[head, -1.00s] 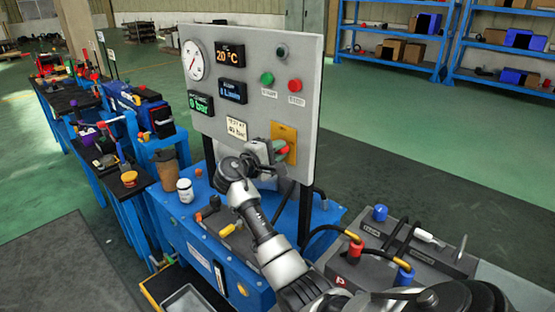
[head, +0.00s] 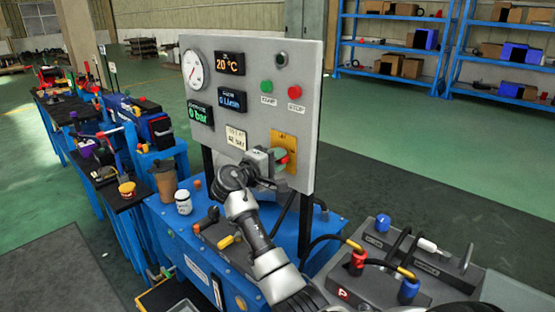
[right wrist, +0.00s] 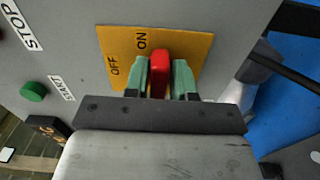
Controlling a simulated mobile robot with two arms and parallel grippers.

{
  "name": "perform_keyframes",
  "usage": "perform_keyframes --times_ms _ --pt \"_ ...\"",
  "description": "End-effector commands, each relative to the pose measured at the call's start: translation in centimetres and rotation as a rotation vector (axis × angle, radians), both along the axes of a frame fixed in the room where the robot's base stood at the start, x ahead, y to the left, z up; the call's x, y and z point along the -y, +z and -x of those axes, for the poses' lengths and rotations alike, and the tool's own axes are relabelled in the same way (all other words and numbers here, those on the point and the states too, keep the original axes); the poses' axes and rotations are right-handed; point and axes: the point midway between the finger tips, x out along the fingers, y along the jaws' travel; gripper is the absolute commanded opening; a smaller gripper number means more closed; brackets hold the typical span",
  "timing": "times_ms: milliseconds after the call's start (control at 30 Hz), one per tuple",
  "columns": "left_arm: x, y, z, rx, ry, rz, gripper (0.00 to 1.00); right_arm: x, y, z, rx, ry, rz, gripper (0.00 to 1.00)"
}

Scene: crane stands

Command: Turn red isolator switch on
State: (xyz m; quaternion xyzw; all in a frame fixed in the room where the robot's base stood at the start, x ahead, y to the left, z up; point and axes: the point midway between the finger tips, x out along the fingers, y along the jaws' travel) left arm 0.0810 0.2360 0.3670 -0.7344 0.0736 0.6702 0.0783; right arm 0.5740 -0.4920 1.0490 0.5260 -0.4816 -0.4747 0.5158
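The red isolator switch (right wrist: 160,70) is a red handle on a yellow plate (right wrist: 188,42) marked ON and OFF. In the head view the switch (head: 284,158) sits low on the right of the grey panel (head: 235,110). My right gripper (right wrist: 161,80) has one green fingertip on each side of the red handle, close against it, and looks shut on it. It covers part of the switch in the head view (head: 276,158). The handle stands beside the ON label; its exact setting is hard to tell. My left gripper is not in view.
Green START (head: 266,87) and red STOP (head: 295,92) buttons sit above the switch, with a gauge (head: 194,69) and displays to the left. A blue bench (head: 180,240) with a white jar (head: 183,203) and a brown cup (head: 165,182) stands below. Black hoses run at the right.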

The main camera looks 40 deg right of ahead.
Motion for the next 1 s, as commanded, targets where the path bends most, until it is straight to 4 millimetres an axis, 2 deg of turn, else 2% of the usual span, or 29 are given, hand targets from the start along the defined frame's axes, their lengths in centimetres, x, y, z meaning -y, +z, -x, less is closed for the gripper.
perform_keyframes --times_ms 33,100,367,467,567,800,1000 --pt "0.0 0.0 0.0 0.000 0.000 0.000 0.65 0.0 0.0 0.0 -0.001 0.000 0.000 0.32" --pt "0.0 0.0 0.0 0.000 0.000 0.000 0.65 0.0 0.0 0.0 -0.001 0.000 0.000 0.43" --pt "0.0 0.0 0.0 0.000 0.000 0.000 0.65 0.0 0.1 0.0 -0.002 0.000 0.002 0.43" --pt "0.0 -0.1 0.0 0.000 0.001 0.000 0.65 -0.6 0.0 0.0 -0.002 0.002 0.001 0.43" --pt "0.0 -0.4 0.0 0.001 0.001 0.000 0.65 -2.0 -0.1 0.1 -0.001 0.002 0.000 0.43" --pt "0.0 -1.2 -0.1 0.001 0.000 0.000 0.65 -6.9 -0.2 0.5 -0.001 0.004 -0.001 0.43" --pt "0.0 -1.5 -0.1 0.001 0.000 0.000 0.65 -9.8 -0.1 0.8 -0.002 0.001 0.000 0.43"
